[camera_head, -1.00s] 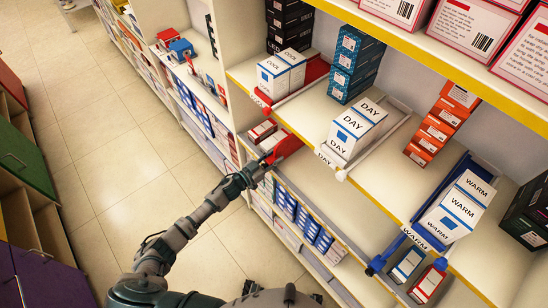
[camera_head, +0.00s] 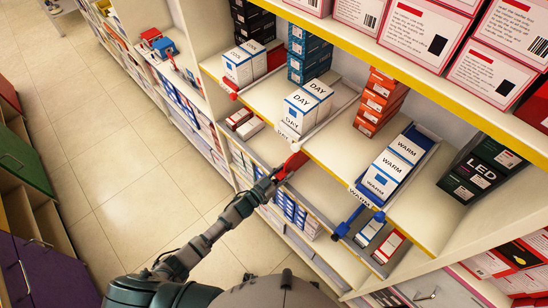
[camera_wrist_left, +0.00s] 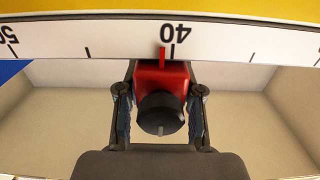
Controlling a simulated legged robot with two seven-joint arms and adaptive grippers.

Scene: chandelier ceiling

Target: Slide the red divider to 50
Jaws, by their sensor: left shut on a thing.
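The red divider (camera_head: 292,166) stands on the shelf below the DAY and WARM boxes, at the shelf's front edge. My left gripper (camera_head: 273,177) reaches it from the left. In the left wrist view, the fingers are shut on the black knob (camera_wrist_left: 160,114) on the red divider (camera_wrist_left: 161,76). A white scale strip (camera_wrist_left: 110,40) runs across the top of that view, upside down. The red pointer is just beside the 40 mark, slightly on the side of 50. The 50 is partly cut off at the left edge. My right gripper is not in view.
DAY boxes (camera_head: 308,103) and WARM boxes (camera_head: 394,166) stand on the shelf above. Small boxes (camera_head: 250,128) lie left of the divider. A blue divider (camera_head: 347,222) and upright boxes (camera_head: 388,246) are to its right. Bare shelf lies between.

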